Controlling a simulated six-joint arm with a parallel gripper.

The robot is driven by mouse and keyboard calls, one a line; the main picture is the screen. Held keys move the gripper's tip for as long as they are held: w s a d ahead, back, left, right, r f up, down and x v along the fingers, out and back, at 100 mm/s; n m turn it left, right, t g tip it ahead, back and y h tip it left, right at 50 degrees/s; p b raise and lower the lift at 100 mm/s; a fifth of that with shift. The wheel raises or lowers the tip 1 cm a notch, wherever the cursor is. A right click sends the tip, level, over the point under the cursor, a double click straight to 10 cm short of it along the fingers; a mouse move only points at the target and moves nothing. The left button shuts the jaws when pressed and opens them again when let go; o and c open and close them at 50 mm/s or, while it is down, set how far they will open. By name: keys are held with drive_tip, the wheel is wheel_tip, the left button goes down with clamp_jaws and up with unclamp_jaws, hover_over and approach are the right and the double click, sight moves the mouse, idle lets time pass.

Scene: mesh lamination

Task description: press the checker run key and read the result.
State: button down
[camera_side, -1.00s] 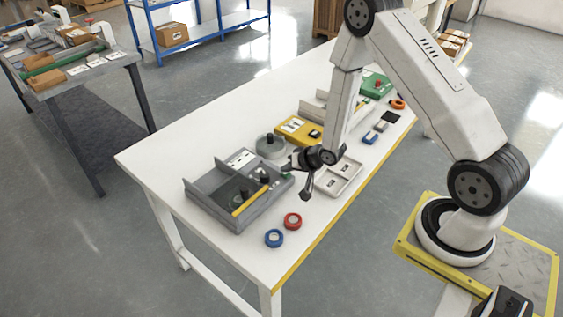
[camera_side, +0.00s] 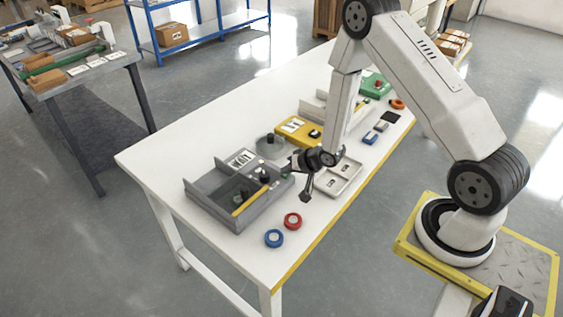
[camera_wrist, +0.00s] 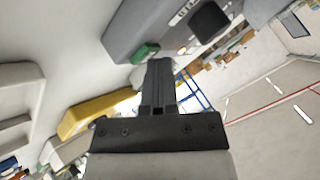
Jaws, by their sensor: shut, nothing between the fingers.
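The grey checker (camera_side: 222,205) lies on the near left part of the white table, with a yellow strip, dark knobs and a small display plate (camera_side: 241,158) at its back. The plate shows dark strokes, too small to read. In the wrist view the checker's grey body (camera_wrist: 135,28) carries a green key (camera_wrist: 145,52), a white label and a black knob. My gripper (camera_side: 287,169) is at the checker's right edge, shut and empty. In the wrist view its fingertips (camera_wrist: 160,63) are close to the green key; I cannot tell whether they touch.
A yellow box (camera_side: 294,130) and a round grey piece (camera_side: 270,147) stand behind the checker. A white tray (camera_side: 340,178) is right of my gripper. The table's left end is clear.

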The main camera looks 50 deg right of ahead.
sight(288, 176)
drive_tip(key=shift+r, duration=0.85)
drive_tip(key=shift+r, duration=0.15)
drive_tip(key=shift+r, duration=2.4)
